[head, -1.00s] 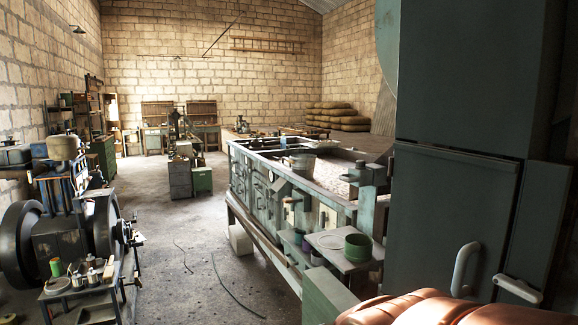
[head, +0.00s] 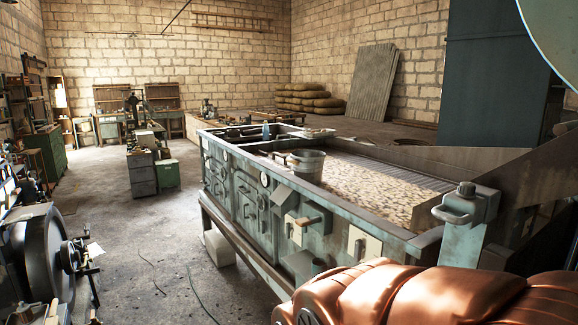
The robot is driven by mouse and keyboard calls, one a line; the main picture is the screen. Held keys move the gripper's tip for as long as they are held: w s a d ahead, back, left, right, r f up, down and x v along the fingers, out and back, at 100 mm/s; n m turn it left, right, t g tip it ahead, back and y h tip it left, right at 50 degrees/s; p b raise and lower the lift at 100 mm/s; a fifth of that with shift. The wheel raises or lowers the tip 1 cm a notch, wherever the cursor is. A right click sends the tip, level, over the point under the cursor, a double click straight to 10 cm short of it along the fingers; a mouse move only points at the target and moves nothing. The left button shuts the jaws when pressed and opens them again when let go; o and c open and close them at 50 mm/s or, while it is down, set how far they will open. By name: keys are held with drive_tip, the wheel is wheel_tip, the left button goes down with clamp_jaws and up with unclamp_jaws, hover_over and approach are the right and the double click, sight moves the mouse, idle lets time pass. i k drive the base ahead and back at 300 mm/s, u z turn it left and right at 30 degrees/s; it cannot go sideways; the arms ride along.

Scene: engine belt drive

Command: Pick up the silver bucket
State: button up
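The silver bucket (head: 308,166) stands upright on the gravel-like bed in the top of a long green-grey machine (head: 262,218), near its left edge. A dark handle-like bar lies beside the bucket's left side. My copper-coloured arm (head: 430,298) fills the lower right corner, well in front of the bucket and apart from it. My gripper's fingers do not show in this view.
A dark flywheel engine (head: 45,255) stands at the lower left. The floor (head: 140,245) between it and the long machine is mostly clear, with thin cables and a pale block (head: 219,247). Cabinets (head: 142,174), stacked sacks (head: 308,97) and a dark upright cabinet (head: 490,85) stand farther back.

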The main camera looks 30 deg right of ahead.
sight(312, 173)
drive_tip(key=z, duration=0.05)
drive_tip(key=i, duration=0.1)
drive_tip(key=z, duration=0.9)
drive_tip(key=k, duration=0.6)
drive_tip(key=u, duration=0.7)
drive_tip(key=i, duration=3)
drive_tip(key=z, duration=0.7)
